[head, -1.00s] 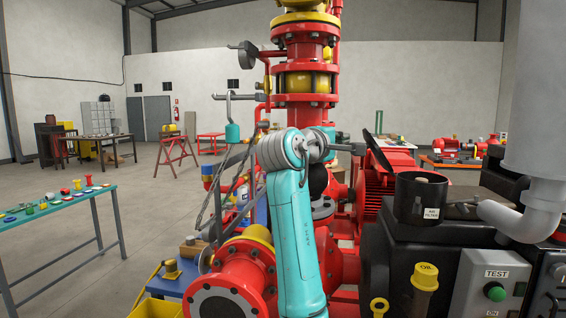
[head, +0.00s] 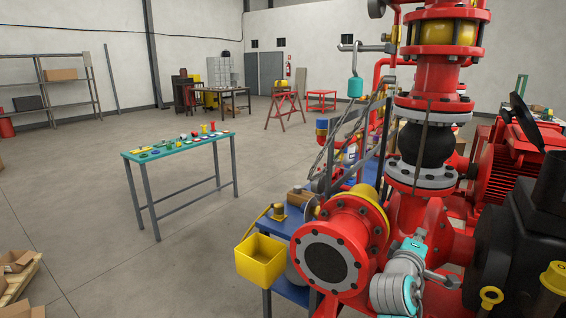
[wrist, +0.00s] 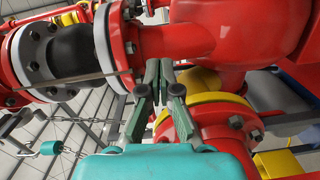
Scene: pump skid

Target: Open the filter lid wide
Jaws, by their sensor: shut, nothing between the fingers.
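The black air filter housing (head: 552,188) stands at the right edge in the head view, partly cut off by the frame. A dark, tilted disc (head: 523,118) shows just left of and above it; I cannot tell whether this is the filter lid. My gripper shows in the wrist view (wrist: 158,70), its fingers closed and empty in front of the red pipework. The wrist view does not show the filter.
A red flanged pipe (head: 345,240) and a red pump column (head: 433,85) stand between my arm and the background. A yellow bin (head: 260,261) hangs at a blue bench. A teal table (head: 178,147) holds small parts. The floor (head: 90,195) at left is largely clear.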

